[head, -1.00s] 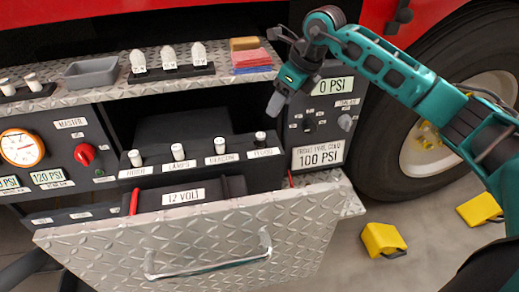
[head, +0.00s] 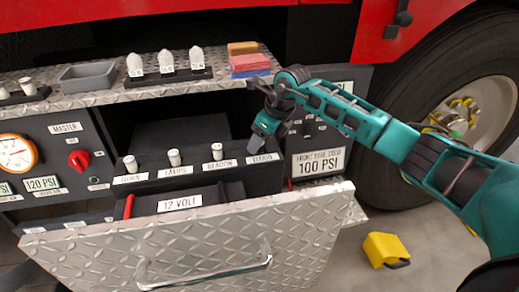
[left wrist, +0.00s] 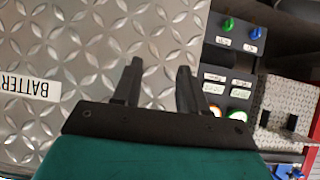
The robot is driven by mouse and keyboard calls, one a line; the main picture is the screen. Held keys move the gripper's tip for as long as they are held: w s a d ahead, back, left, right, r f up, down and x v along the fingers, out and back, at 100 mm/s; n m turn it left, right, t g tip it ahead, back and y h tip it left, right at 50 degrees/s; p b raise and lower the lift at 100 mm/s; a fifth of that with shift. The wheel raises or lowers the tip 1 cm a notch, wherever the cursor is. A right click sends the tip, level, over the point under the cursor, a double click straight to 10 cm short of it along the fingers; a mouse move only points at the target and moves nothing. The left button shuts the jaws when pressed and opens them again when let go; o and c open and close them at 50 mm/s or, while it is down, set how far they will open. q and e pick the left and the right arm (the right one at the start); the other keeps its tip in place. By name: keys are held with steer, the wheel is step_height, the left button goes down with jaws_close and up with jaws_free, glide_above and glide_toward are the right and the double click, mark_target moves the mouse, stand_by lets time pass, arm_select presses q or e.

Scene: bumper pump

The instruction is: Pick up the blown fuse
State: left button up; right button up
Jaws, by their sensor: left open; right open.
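The black fuse block (head: 200,185) stands in the open drawer bay, above the 12 volt battery. White fuses stand upright at the HORN (head: 130,163), LAMPS (head: 174,157) and BEACON (head: 217,151) labels. The dark-topped fuse at the rightmost label is now hidden behind my right gripper (head: 259,142). That gripper points down over this rightmost position with its jaws open. Whether its fingers touch the fuse cannot be seen. My left gripper (left wrist: 158,84) is open and empty in the left wrist view, in front of diamond plate; it is out of the head view.
The diamond-plate drawer front (head: 200,240) with a handle stands before the block. The shelf above holds a grey tray (head: 88,76), two white fuses in a holder (head: 22,96), a rack of bulbs (head: 168,75) and folded cloths (head: 248,62). A yellow chock (head: 384,249) lies by the wheel.

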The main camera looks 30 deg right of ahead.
steer(key=shift+c, duration=0.3)
jaws_close()
stand_by(0.3)
